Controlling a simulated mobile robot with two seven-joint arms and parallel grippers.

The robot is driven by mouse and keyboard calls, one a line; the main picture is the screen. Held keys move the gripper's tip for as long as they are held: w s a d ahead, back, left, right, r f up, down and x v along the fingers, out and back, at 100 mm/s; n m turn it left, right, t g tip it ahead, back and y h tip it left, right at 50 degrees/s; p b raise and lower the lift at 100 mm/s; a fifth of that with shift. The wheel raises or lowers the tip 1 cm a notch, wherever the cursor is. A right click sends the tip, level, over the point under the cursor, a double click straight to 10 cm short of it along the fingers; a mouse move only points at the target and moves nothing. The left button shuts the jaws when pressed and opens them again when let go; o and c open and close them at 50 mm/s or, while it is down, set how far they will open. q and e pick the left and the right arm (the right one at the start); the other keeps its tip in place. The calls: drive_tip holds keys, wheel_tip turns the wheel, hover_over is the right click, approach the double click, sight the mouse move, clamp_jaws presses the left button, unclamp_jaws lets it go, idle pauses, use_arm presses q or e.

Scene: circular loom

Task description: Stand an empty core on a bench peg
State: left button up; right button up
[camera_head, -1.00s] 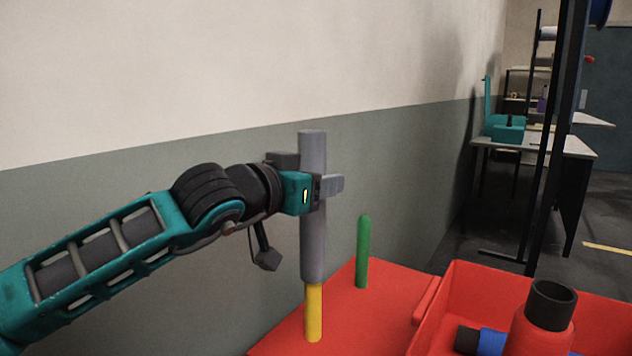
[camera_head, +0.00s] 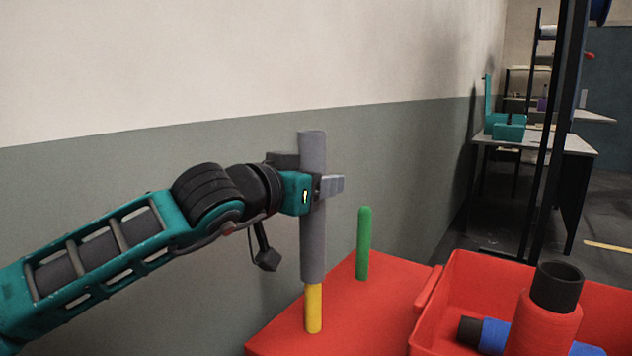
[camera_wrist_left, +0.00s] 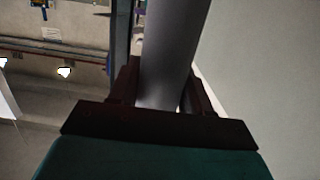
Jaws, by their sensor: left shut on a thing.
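A long grey core (camera_head: 313,240) stands upright in the head view. My left gripper (camera_head: 326,187) is shut on it at its upper half. The core also shows between the fingers in the left wrist view (camera_wrist_left: 168,55). The core's lower end is at the yellow peg (camera_head: 313,308), whose lower part shows below it. I cannot tell whether the core is around the peg or in front of it. A bare green peg (camera_head: 364,243) stands on the red bench top (camera_head: 372,300), to the right of the core. My right gripper is not in view.
A red bin (camera_head: 428,318) stands right of the pegs, holding a red spool (camera_head: 545,325) with a black core and a blue spool (camera_head: 494,336). A wall (camera_head: 400,150) runs behind the bench. Dark uprights (camera_head: 545,150) and a grey table (camera_head: 550,143) are farther right.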

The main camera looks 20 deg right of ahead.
sight(305, 246)
use_arm(q)
drive_tip(key=shift+s+f+b, duration=0.1)
drive_tip(key=shift+f+b, duration=0.55)
drive_tip(key=shift+f, duration=0.05)
drive_tip(key=shift+s+f+b, duration=0.2)
drive_tip(key=shift+f+b, duration=0.2)
drive_tip(key=shift+f, duration=0.8)
drive_tip(key=shift+w+d, duration=0.1)
drive_tip(key=shift+w, duration=0.1)
drive_tip(key=shift+w+f, duration=0.1)
drive_tip(key=shift+f, duration=2.55)
drive_tip(key=shift+f, duration=0.4)
drive_tip(key=o, duration=1.3)
drive_tip(key=shift+c, duration=0.2)
drive_tip(key=shift+f, duration=0.1)
